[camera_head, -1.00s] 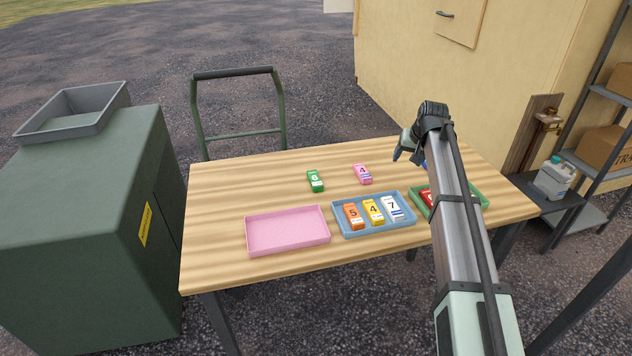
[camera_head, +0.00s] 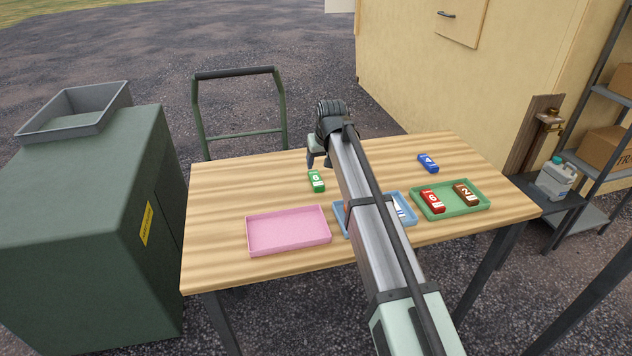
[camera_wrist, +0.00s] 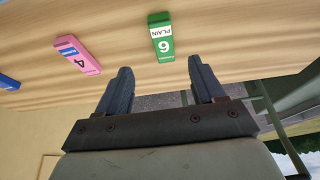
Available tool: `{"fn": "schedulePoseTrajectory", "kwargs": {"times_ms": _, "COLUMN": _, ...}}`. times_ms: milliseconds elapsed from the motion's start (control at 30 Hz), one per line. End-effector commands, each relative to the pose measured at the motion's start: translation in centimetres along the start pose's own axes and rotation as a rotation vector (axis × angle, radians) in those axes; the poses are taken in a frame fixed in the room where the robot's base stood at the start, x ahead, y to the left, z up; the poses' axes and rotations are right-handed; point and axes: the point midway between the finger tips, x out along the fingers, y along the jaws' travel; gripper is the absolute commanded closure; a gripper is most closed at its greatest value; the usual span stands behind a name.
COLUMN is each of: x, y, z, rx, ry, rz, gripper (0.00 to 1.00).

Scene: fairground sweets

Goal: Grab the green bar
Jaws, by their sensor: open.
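The green bar (camera_head: 316,181) lies on the bare wooden table top, behind the gap between the pink tray and the blue tray.
A pink bar (camera_wrist: 77,55) lies near the green one. A blue bar (camera_head: 428,163) lies further right. The pink tray (camera_head: 288,251) is empty. The blue tray (camera_head: 411,222) is mostly behind my arm. The green tray (camera_head: 466,211) holds red and brown bars.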

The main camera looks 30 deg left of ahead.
Motion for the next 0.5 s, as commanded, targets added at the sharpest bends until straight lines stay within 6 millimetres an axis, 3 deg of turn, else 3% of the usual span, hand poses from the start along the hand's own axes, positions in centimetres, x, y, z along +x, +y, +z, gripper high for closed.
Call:
{"fn": "schedulePoseTrajectory", "kwargs": {"times_ms": 233, "x": 4.0, "y": 0.0, "z": -0.1, "rx": 0.001, "ry": -0.001, "rz": 0.0, "gripper": 0.32}}
{"fn": "schedulePoseTrajectory", "kwargs": {"times_ms": 500, "x": 5.5, "y": 0.0, "z": -0.1, "rx": 0.001, "ry": 0.001, "rz": 0.0, "gripper": 0.32}}
